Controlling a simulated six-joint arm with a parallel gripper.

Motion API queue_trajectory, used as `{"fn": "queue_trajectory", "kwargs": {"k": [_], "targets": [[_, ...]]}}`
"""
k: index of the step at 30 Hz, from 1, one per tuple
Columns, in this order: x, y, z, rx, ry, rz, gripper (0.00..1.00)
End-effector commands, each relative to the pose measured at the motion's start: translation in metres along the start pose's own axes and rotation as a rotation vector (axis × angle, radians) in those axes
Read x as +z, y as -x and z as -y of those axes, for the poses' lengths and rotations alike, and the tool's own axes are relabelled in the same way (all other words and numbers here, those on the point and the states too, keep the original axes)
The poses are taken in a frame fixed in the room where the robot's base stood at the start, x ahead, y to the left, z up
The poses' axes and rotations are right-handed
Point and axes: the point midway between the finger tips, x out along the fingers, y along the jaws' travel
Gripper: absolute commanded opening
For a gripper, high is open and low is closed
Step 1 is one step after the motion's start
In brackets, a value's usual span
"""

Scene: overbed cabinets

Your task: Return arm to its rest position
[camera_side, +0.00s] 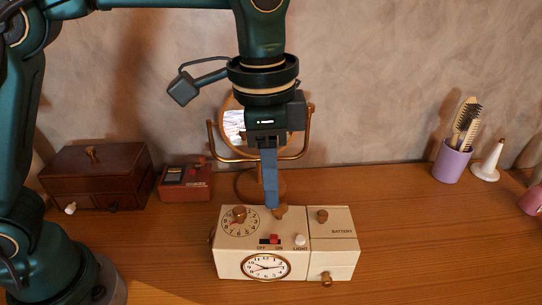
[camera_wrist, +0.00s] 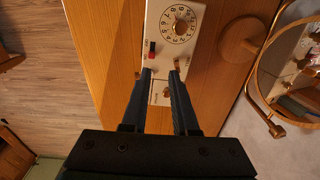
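My gripper (camera_side: 271,206) points down just above the back middle of a cream clock box (camera_side: 230,262). In the side view its fingers overlap into one blue strip, beside a small wooden knob (camera_side: 281,212). The wrist view shows the two dark fingers of my gripper (camera_wrist: 160,73) apart, with nothing visibly clamped between them. The box's top shows between and beyond them. Whether a fingertip touches the box or knob is unclear.
The box carries a dial (camera_side: 241,223), a red switch (camera_side: 274,238), a white light knob (camera_side: 300,239) and a battery section (camera_side: 335,225). A round mirror (camera_side: 233,125) stands close behind my gripper. A wooden chest (camera_side: 95,172) and red box (camera_side: 185,184) are left; a purple cup (camera_side: 452,160) is right.

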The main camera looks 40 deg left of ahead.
Motion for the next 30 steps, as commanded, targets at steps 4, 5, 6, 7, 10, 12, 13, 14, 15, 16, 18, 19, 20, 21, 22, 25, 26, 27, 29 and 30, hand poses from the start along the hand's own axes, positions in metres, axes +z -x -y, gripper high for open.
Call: {"fn": "queue_trajectory", "kwargs": {"k": [4, 5, 6, 7, 10, 12, 13, 14, 15, 16, 18, 19, 20, 21, 22, 25, 26, 27, 29, 30], "targets": [[0.029, 0.032, 0.017, -0.041, 0.099, -0.076, 0.28], [0.036, 0.037, 0.02, -0.05, 0.126, -0.092, 0.28], [0.046, 0.043, 0.023, -0.063, 0.163, -0.114, 0.28], [0.054, 0.046, 0.024, -0.071, 0.19, -0.128, 0.28], [0.079, 0.054, 0.028, -0.104, 0.287, -0.181, 0.28], [0.096, 0.055, 0.028, -0.126, 0.358, -0.216, 0.28], [0.103, 0.055, 0.028, -0.136, 0.388, -0.232, 0.28], [0.11, 0.054, 0.027, -0.146, 0.419, -0.247, 0.28], [0.119, 0.052, 0.026, -0.159, 0.461, -0.268, 0.28], [0.126, 0.05, 0.025, -0.168, 0.494, -0.283, 0.28], [0.14, 0.043, 0.022, -0.188, 0.567, -0.317, 0.28], [0.146, 0.039, 0.02, -0.196, 0.598, -0.331, 0.28], [0.151, 0.034, 0.019, -0.203, 0.627, -0.344, 0.28], [0.157, 0.028, 0.017, -0.21, 0.664, -0.359, 0.28], [0.161, 0.024, 0.015, -0.214, 0.688, -0.368, 0.28], [0.169, 0.009, 0.011, -0.217, 0.749, -0.387, 0.28], [0.17, 0.005, 0.01, -0.215, 0.761, -0.39, 0.28], [0.171, 0.001, 0.008, -0.211, 0.775, -0.389, 0.28], [0.172, -0.005, 0.008, -0.205, 0.794, -0.387, 0.28], [0.171, -0.005, 0.009, -0.205, 0.808, -0.396, 0.28]]}}
